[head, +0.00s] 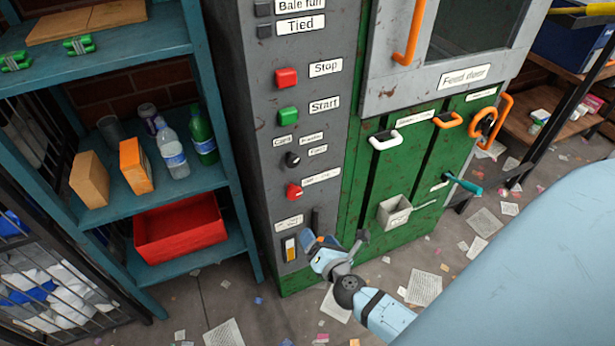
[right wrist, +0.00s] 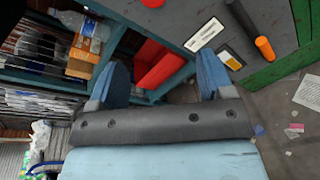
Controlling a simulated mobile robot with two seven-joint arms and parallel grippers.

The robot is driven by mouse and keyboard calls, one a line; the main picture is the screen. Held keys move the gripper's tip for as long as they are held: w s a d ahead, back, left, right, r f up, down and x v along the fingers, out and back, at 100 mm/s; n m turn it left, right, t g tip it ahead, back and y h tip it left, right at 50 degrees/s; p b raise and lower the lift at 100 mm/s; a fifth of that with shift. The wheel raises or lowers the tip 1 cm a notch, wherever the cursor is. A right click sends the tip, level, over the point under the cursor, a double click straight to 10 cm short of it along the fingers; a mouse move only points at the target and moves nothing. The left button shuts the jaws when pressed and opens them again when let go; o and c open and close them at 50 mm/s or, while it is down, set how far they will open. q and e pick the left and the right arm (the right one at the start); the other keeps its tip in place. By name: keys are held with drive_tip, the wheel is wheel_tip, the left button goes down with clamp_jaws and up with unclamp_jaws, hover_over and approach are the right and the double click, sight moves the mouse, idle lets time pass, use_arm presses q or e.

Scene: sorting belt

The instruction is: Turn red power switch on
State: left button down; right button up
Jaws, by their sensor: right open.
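The red switch (head: 294,191) is a small red knob on the grey control panel, below a black selector knob and beside a small white label that I cannot read clearly. My right gripper (head: 318,245) is below and slightly right of it, near the bottom of the panel, apart from the switch. In the right wrist view its two blue fingers (right wrist: 163,80) are spread with nothing between them. My left gripper is in neither view.
A red Stop button (head: 286,77) and green Start button (head: 288,115) sit higher on the panel. A dark lever with an orange end (right wrist: 265,48) stands near the right gripper. A teal shelf (head: 205,183) with a red bin (head: 180,247) is left.

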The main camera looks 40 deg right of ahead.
use_arm(q)
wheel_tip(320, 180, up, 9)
drive_tip(key=p, duration=0.8)
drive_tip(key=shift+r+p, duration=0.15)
drive_tip(key=shift+p, duration=0.2)
use_arm(e)
drive_tip(key=s+a+r+m+g+y, duration=0.4)
drive_tip(key=s+a+m, duration=0.6)
drive_tip(key=m, duration=1)
wheel_tip(320, 180, up, 2)
drive_tip(key=shift+a+y, duration=0.55)
drive_tip(key=shift+y, duration=0.65)
use_arm(q)
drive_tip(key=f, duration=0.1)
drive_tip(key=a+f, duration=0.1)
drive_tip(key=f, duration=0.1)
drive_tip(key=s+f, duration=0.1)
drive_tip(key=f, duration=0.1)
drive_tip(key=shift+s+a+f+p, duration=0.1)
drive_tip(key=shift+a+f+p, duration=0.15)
drive_tip(key=shift+p, duration=0.1)
use_arm(e)
drive_tip(key=shift+s+a+r+m+y, duration=0.3)
drive_tip(key=shift+a+r+m, duration=0.2)
drive_tip(key=shift+m, duration=0.4)
